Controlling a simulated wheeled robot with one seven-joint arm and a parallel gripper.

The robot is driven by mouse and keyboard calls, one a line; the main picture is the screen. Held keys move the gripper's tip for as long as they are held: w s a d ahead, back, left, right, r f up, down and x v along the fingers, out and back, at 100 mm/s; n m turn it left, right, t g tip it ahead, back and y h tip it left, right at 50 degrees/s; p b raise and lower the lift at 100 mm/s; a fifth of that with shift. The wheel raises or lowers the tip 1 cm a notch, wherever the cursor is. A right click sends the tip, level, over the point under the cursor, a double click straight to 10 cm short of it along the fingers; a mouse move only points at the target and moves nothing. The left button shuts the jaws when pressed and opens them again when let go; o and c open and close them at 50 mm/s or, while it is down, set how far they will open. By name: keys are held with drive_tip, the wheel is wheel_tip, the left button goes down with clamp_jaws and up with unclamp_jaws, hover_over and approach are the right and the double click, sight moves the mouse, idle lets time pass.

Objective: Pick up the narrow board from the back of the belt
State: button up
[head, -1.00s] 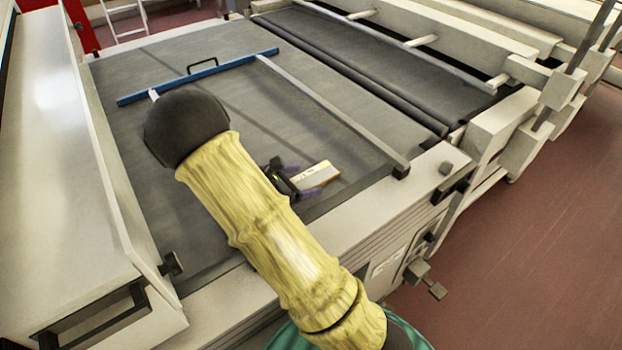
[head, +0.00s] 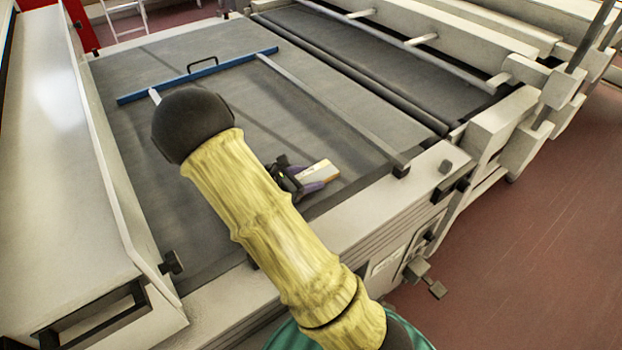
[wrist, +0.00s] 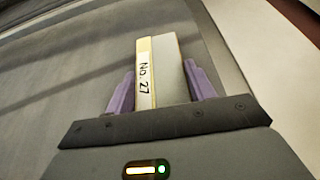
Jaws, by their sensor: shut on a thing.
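The narrow board (head: 320,171) is a small pale block with a yellowish edge. In the wrist view the board (wrist: 170,72) shows a white label reading "No. 27" along its left side. My gripper (head: 306,178) has purple fingers and is near the front right part of the grey belt (head: 225,110). In the wrist view my gripper (wrist: 160,88) is shut on the board, with one finger on each side of it. I cannot tell whether the board is clear of the belt. My yellow-sleeved arm hides part of the belt.
A blue bar (head: 200,76) with a black handle lies across the belt's far part. A grey rail (head: 330,112) runs along the belt's right side. A white housing (head: 60,160) stands at the left. A second dark belt (head: 370,66) lies beyond rollers at the right.

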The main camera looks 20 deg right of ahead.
sight(306, 179)
drive_tip(key=shift+r, duration=0.1)
wheel_tip(306, 179, up, 10)
idle(0.6)
idle(0.4)
